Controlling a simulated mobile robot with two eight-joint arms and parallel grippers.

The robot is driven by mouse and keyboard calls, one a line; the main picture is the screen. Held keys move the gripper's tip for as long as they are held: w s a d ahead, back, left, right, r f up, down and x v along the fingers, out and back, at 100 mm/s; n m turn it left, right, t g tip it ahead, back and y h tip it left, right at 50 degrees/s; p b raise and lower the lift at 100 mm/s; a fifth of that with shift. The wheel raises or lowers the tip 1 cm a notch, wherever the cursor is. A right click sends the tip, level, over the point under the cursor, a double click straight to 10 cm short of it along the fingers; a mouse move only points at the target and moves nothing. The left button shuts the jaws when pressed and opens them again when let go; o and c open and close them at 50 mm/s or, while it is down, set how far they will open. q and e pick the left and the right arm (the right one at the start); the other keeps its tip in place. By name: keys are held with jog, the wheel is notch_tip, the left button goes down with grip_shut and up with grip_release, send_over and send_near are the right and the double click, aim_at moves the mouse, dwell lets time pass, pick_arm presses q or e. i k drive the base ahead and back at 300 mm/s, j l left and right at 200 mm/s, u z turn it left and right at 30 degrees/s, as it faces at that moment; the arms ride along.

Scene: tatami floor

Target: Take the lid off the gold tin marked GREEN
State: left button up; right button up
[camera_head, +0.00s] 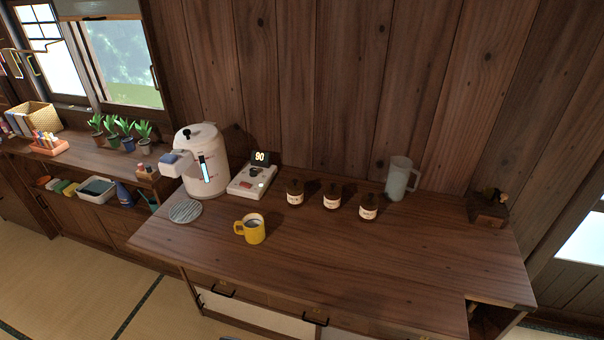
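Three small dark brown-gold tins with white labels stand upright in a row on the wooden counter: a left tin (295,194), a middle tin (332,197) and a right tin (368,208). Each looks closed on top. The label writing is too small to read, so I cannot tell which one is marked GREEN. Neither of my grippers is in view.
A white hot-water pot (204,166), a device showing 90 (252,181) and a round grey mat (185,211) are left of the tins. A yellow mug (253,230) stands in front. A translucent pitcher (400,179) stands behind right. The front right counter (430,260) is clear.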

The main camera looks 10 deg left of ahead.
aim_at(294, 185)
jog(key=i+j+z, duration=0.2)
jog(key=i+j, duration=0.15)
jog(key=i+j+z, duration=0.2)
jog(key=i+j, duration=0.15)
jog(key=j, duration=0.25)
